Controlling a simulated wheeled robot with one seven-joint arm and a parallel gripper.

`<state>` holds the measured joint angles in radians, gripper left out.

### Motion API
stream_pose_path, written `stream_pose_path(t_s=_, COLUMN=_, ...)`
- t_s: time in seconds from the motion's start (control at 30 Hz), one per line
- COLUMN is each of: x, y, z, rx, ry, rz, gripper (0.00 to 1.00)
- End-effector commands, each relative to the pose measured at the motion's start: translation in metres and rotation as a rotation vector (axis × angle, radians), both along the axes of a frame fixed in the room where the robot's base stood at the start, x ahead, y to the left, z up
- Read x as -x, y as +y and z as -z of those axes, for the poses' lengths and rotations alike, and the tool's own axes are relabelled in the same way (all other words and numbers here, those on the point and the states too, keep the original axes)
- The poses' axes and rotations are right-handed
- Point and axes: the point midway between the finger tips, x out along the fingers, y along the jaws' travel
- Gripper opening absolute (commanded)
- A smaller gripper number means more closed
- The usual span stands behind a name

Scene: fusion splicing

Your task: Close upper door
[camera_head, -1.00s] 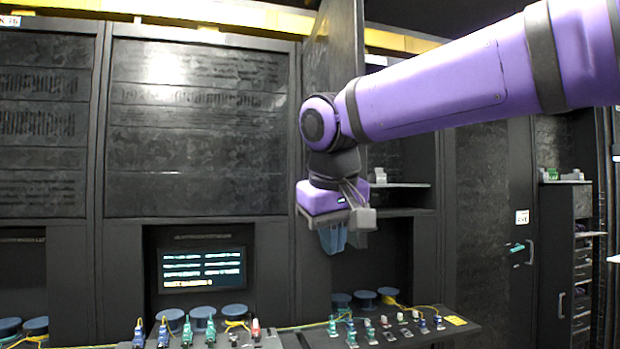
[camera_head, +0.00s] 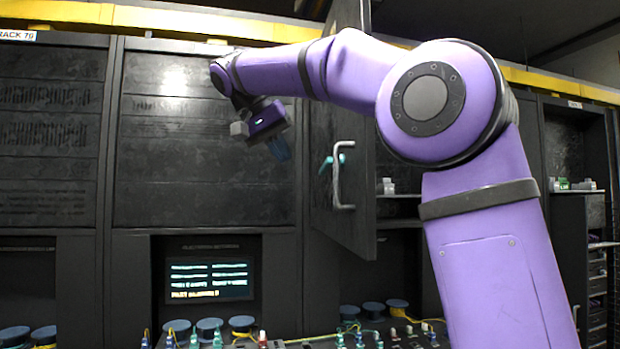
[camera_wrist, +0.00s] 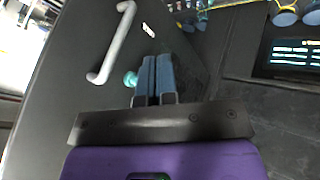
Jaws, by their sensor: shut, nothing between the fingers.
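The upper door (camera_head: 318,200) is a dark panel that stands open, swung out from the cabinet front. Its pale bar handle (camera_head: 343,175) is on the face turned left, with a teal piece beside it. My gripper (camera_head: 280,148) has blue fingers pressed together and empty. It is left of the door, on the handle side, apart from the handle. In the wrist view, the shut fingers (camera_wrist: 155,75) point toward the door face (camera_wrist: 70,85), with the handle (camera_wrist: 110,45) to their left. Whether the fingers touch the door cannot be told.
The open compartment with a shelf (camera_head: 400,196) shows right of the door. A closed dark panel (camera_head: 165,165) is to the left. Below are a lit screen (camera_head: 208,279), blue spools (camera_head: 209,328) and several small connectors along a ledge.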

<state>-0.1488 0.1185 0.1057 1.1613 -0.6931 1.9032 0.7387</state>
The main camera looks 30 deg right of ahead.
Motion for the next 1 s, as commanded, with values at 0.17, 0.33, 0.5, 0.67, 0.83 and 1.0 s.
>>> stream_pose_path(t_s=0.17, x=0.0, y=-0.014, z=0.017, rx=-0.001, ry=0.003, rz=0.001, gripper=0.0)
stream_pose_path(t_s=0.33, x=-0.001, y=-0.032, z=0.042, rx=-0.001, ry=0.002, rz=0.001, gripper=0.0)
stream_pose_path(t_s=0.5, x=-0.003, y=-0.052, z=0.068, rx=-0.001, ry=0.002, rz=0.0, gripper=0.0)
stream_pose_path(t_s=0.67, x=0.004, y=-0.07, z=0.077, rx=-0.002, ry=-0.001, rz=0.0, gripper=0.0)
stream_pose_path(t_s=0.83, x=0.014, y=-0.085, z=0.077, rx=-0.002, ry=-0.001, rz=0.0, gripper=0.0)
stream_pose_path(t_s=1.0, x=0.018, y=-0.091, z=0.077, rx=-0.002, ry=0.001, rz=-0.002, gripper=0.0)
